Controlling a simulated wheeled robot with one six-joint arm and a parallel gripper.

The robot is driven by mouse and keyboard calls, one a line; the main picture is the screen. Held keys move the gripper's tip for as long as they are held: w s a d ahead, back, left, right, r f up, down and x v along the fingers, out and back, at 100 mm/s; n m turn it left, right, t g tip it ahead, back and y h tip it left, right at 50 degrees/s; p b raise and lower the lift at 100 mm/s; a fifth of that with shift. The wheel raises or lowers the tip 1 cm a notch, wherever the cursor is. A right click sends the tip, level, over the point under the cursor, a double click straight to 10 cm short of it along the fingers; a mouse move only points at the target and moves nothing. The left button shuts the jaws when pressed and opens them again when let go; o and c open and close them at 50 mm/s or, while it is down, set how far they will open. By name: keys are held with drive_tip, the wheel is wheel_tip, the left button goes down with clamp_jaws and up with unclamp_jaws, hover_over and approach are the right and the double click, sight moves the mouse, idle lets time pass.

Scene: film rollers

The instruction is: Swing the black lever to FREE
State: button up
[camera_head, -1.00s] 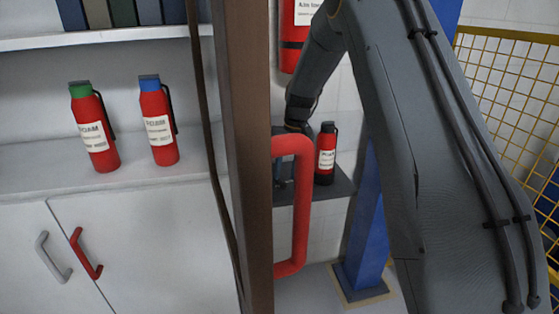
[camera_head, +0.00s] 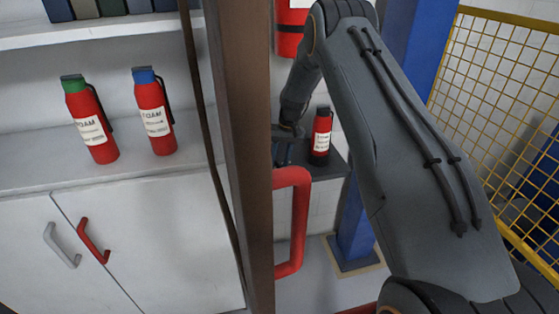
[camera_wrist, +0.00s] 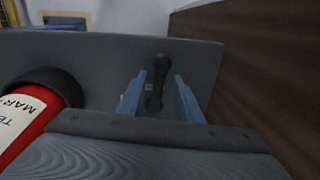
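The black lever (camera_wrist: 157,84) shows in the wrist view on a dark grey panel (camera_wrist: 95,62), with its round end at the top. My gripper (camera_wrist: 159,76) is open, with one blue-grey finger on each side of the lever. A gap shows between the lever and each finger, and I cannot tell if either touches. A small pale mark sits beside the lever, too small to read. In the head view my gripper (camera_head: 283,152) is partly hidden behind the brown post, and the lever cannot be made out there.
A small red extinguisher (camera_head: 321,134) stands close beside my gripper, and it also shows in the wrist view (camera_wrist: 38,108). The brown post (camera_head: 241,150) and red handle (camera_head: 300,225) stand near my arm. A yellow mesh fence (camera_head: 500,80) is at the right.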

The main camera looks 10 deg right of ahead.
drive_tip(key=shift+f, duration=0.3)
clamp_jaws()
